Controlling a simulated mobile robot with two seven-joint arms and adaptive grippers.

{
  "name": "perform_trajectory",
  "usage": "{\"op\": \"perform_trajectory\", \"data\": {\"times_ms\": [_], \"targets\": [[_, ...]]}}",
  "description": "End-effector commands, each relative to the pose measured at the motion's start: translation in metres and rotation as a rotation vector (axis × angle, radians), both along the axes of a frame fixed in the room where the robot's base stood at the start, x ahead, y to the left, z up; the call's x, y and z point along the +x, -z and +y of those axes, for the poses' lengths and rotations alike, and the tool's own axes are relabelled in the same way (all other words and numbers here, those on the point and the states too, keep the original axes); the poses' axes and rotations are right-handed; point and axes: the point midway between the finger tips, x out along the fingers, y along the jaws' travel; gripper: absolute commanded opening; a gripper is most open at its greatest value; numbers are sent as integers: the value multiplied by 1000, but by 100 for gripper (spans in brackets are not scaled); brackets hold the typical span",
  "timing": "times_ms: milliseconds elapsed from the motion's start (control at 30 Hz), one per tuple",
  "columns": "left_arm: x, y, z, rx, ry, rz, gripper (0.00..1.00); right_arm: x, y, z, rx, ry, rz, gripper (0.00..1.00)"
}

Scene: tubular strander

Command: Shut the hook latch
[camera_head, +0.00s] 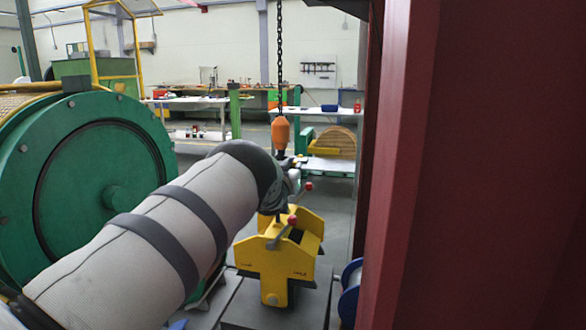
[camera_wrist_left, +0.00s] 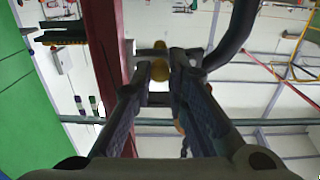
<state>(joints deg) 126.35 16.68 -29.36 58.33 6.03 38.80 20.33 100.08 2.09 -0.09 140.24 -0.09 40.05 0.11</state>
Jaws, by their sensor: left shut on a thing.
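An orange hook block (camera_head: 280,133) hangs on a dark chain in the head view. The hook under it is mostly hidden behind my left wrist and gripper (camera_head: 287,180). In the left wrist view a dark curved bar (camera_wrist_left: 237,35), which looks like the hook, bends in to the right of the fingertips. A small brass-coloured piece (camera_wrist_left: 160,70) shows at the tips of my left gripper (camera_wrist_left: 157,88). The fingers are close together and shut on a small part that looks like the hook latch; its exact position is hard to tell. My right gripper is not in view.
A yellow lifting device (camera_head: 278,258) with red-knobbed levers stands just below the hook. A large green reel flange (camera_head: 85,185) is at the left. A red column (camera_head: 395,165) blocks the right side. Workbenches (camera_head: 195,100) stand far behind.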

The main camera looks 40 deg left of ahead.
Motion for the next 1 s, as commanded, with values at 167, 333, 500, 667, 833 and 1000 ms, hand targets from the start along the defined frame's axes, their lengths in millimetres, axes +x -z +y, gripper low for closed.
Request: {"op": "perform_trajectory", "data": {"times_ms": [167, 333, 500, 667, 833, 1000], "targets": [[0, 7, 0, 96, 0, 58, 0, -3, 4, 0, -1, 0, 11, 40], [0, 13, 1, 230, 0, 132, 0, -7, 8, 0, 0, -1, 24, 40], [-2, 19, 3, 372, 1, 211, 0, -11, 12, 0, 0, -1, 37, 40], [-3, 24, 5, 507, 1, 285, 0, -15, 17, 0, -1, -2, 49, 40], [-5, 28, 8, 648, 2, 362, 0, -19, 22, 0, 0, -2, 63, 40], [-7, 32, 12, 779, 2, 435, 0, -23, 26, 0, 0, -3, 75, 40]]}}
